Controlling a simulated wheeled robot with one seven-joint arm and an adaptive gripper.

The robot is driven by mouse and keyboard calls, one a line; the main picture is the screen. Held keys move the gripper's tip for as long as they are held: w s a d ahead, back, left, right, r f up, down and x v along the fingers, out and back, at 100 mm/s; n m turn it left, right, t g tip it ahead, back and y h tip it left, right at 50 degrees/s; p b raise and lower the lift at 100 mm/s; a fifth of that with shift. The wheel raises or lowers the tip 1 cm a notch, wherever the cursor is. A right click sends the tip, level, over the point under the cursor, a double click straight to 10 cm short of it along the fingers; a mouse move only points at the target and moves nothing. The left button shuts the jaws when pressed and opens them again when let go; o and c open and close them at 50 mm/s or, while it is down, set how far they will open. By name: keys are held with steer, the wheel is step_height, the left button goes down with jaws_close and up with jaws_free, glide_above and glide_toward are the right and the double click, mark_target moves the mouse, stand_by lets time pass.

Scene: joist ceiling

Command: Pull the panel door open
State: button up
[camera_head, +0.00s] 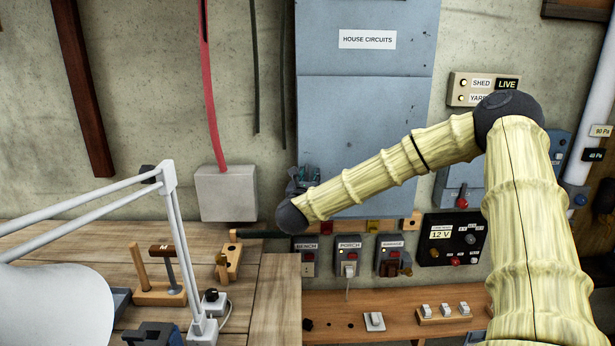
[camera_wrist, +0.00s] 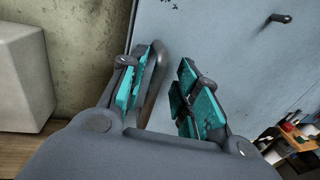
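The panel door (camera_head: 368,120) is a flat blue-grey sheet under the "HOUSE CIRCUITS" label and appears shut. It also fills much of the wrist view (camera_wrist: 230,60). A dark grey bar handle (camera_wrist: 155,85) stands by the door's left edge. My gripper (camera_wrist: 168,88) is open with teal pads, one on each side of the handle. The handle is close to the left pad, and a clear gap separates it from the right pad; I cannot tell whether it touches the left one. In the head view my gripper (camera_head: 304,178) is small and partly hidden by my arm.
A grey box (camera_head: 226,193) with a red cable is left of the door. Below are the bench and porch switches (camera_head: 348,256) and a 12 V unit (camera_head: 452,238). A white lamp arm (camera_head: 90,205) crosses the left. A small peg (camera_wrist: 281,18) sticks out of the door.

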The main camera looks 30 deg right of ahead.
steer(key=shift+s+d+r, duration=0.1)
steer(key=shift+s+r, duration=0.1)
steer(key=shift+w+f, duration=0.4)
steer(key=shift+w, duration=0.15)
steer(key=shift+c, duration=0.7)
steer(key=shift+s, duration=0.1)
steer(key=c, duration=0.3)
steer(key=shift+r, duration=0.1)
jaws_close()
steer(key=shift+a+b, duration=0.2)
steer(key=shift+b, duration=0.1)
